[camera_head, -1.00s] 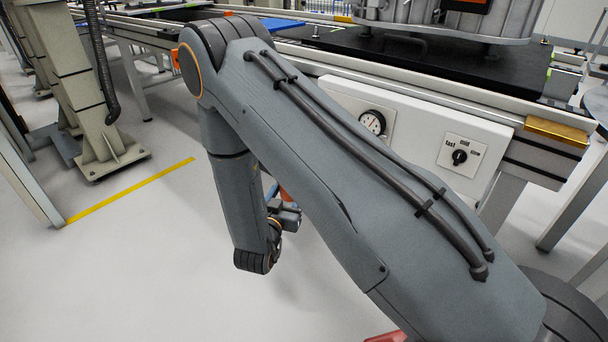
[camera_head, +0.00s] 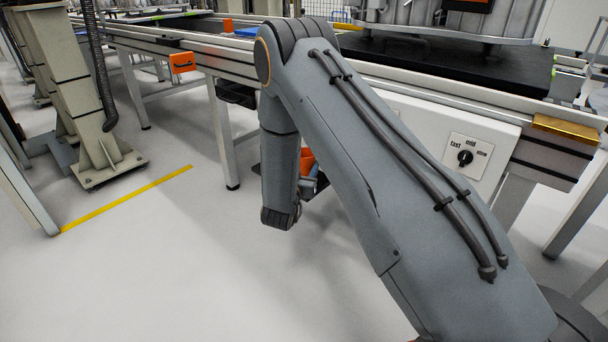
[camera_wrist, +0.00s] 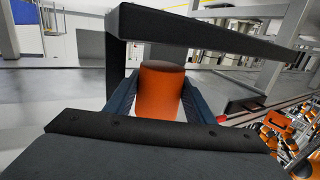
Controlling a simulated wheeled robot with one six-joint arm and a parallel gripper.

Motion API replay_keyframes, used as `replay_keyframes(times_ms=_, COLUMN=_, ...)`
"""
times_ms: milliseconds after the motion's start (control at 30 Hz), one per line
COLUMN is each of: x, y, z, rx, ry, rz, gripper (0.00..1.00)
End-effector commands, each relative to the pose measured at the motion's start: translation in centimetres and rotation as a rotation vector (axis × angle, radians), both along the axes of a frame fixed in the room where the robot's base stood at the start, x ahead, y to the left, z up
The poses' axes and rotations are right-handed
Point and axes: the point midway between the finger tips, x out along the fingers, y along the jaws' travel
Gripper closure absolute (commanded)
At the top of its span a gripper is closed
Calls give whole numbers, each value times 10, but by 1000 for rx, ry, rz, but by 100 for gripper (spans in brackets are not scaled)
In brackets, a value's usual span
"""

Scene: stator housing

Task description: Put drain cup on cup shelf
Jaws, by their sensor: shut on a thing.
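The orange drain cup (camera_wrist: 160,92) stands between the two blue-grey fingers of my gripper (camera_wrist: 160,82) in the wrist view. The gripper is shut on it. In the head view part of the orange cup (camera_head: 306,158) shows just right of my forearm, with part of my gripper (camera_head: 312,184) beside it. My arm hides the rest. A black frame with a bar and an upright (camera_wrist: 116,65) crosses the wrist view close to the cup; whether it is the cup shelf and whether they touch, I cannot tell.
The long workbench (camera_head: 430,92) with a dial panel (camera_head: 468,152) runs behind my arm. An orange bin (camera_head: 181,62) and a black holder (camera_head: 236,94) hang at its side. Several orange parts (camera_wrist: 280,128) lie at the right in the wrist view. Open floor lies front left.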

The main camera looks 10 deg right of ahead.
Motion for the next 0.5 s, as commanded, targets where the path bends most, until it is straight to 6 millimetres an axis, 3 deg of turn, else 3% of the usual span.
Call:
replay_keyframes(times_ms=33, x=-1, y=1, z=-16, rx=-1, ry=6, rz=2, gripper=75)
replay_keyframes(times_ms=133, x=-1, y=1, z=-28, rx=0, ry=6, rz=1, gripper=75)
replay_keyframes(times_ms=500, x=-2, y=1, z=-31, rx=0, ry=4, rz=1, gripper=75)
